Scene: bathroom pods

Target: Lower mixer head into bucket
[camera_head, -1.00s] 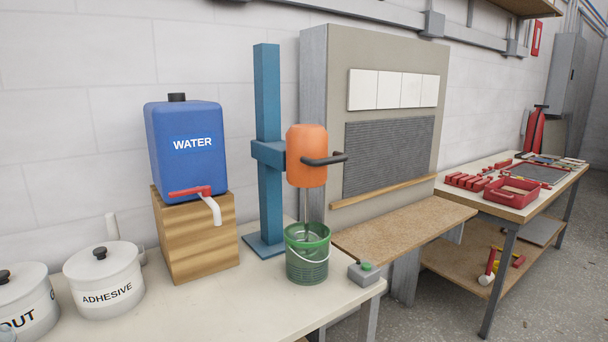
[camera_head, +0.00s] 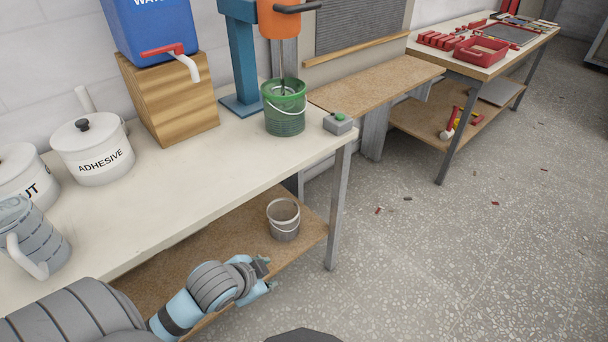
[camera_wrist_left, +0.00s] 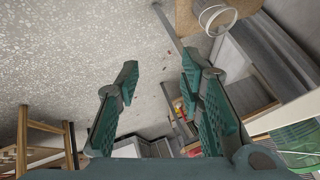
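The orange mixer head (camera_head: 278,20) hangs on a blue stand (camera_head: 243,65), its top cut off in the head view. Its dark handle (camera_head: 298,7) points right. Its thin shaft reaches down to the mouth of the green bucket (camera_head: 285,115), which stands on the worktop; the shaft's lower end is hidden inside. My left gripper (camera_head: 264,275) is low in front of the bench, below the worktop and well away from the mixer. In the left wrist view its fingers (camera_wrist_left: 158,95) are spread with nothing between them. My right gripper is not in view.
A grey box with a green button (camera_head: 338,124) sits by the bucket at the worktop's edge (camera_head: 220,180). A metal pail (camera_head: 284,220) stands on the lower shelf. The adhesive pot (camera_head: 93,150) and blue water tank (camera_head: 150,30) are left. The floor right is open.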

